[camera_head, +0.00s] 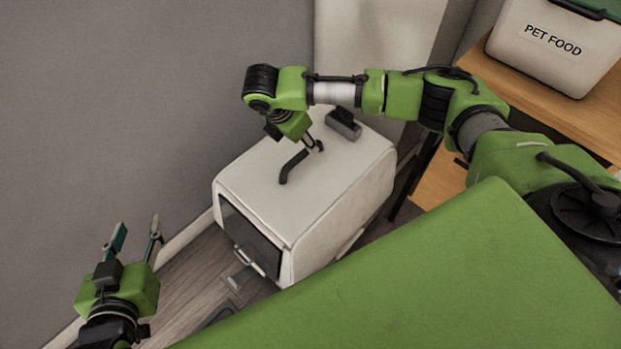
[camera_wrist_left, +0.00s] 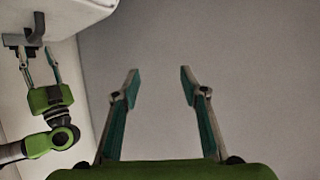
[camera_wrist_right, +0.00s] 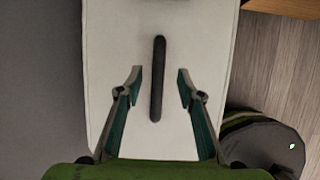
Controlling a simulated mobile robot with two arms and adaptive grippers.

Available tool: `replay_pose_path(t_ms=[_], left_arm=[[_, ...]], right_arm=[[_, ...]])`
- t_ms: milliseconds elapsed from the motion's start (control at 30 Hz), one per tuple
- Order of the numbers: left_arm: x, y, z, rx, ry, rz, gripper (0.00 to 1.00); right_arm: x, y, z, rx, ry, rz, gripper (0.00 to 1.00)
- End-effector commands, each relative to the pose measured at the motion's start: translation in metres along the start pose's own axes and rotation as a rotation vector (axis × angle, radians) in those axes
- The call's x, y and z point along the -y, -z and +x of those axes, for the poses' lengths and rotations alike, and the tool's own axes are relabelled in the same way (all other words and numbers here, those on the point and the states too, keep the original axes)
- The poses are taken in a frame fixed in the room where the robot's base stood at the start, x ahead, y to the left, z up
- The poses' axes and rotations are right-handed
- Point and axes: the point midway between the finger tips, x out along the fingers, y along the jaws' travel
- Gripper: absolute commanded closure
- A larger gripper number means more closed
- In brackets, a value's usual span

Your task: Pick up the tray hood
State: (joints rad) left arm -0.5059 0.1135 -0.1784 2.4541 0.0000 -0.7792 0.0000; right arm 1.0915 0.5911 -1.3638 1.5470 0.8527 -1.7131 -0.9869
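The tray hood (camera_head: 335,185) is a white box-like cover with a dark front door and a black handle (camera_head: 292,167) on its top. It stands on the floor beside the wall. My right gripper (camera_head: 313,147) is above the hood's top, close to the handle. In the right wrist view the handle (camera_wrist_right: 157,78) runs lengthwise between the two open fingers (camera_wrist_right: 157,80), with a gap on each side. My left gripper (camera_head: 138,237) is open and empty, off to the left of the hood. Its spread fingers (camera_wrist_left: 160,85) face bare wall in the left wrist view.
A grey wall (camera_head: 150,90) runs along the hood's left side. A wooden shelf (camera_head: 480,105) with a white pet food bin (camera_head: 553,45) stands at right. Wooden floor (camera_head: 200,295) is free at the front left.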

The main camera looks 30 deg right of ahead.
Motion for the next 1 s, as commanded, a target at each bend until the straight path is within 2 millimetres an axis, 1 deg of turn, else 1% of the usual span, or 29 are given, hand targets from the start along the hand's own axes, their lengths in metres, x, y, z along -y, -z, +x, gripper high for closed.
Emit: replay_pose_path(t_ms=[33,100,267,367,567,800,900,1000], left_arm=[[-0.001,0.005,0.002,-0.029,-0.002,0.000,0.60],[-0.002,0.012,0.002,-0.057,-0.003,0.000,0.60],[-0.003,0.021,0.002,-0.094,-0.005,0.000,0.60],[-0.004,0.033,0.003,-0.150,-0.009,0.000,0.60],[-0.009,0.072,-0.002,-0.334,-0.020,-0.002,0.60],[-0.015,0.117,-0.019,-0.562,-0.033,-0.007,0.60],[-0.017,0.132,-0.028,-0.643,-0.038,-0.009,0.60],[-0.018,0.143,-0.035,-0.701,-0.041,-0.011,0.60]], right_arm=[[0.000,0.000,0.005,0.001,0.001,0.001,0.66],[0.000,0.000,0.008,0.001,0.001,0.000,0.66],[0.000,0.000,0.011,0.001,0.000,0.000,0.66],[0.000,-0.001,0.016,0.001,0.000,0.001,0.66],[-0.002,-0.004,0.029,0.001,0.000,0.001,0.66],[-0.002,-0.006,0.047,0.001,0.001,0.000,0.66],[-0.002,-0.006,0.054,0.000,0.000,0.001,0.66],[-0.002,-0.007,0.058,0.001,0.000,0.001,0.66]])
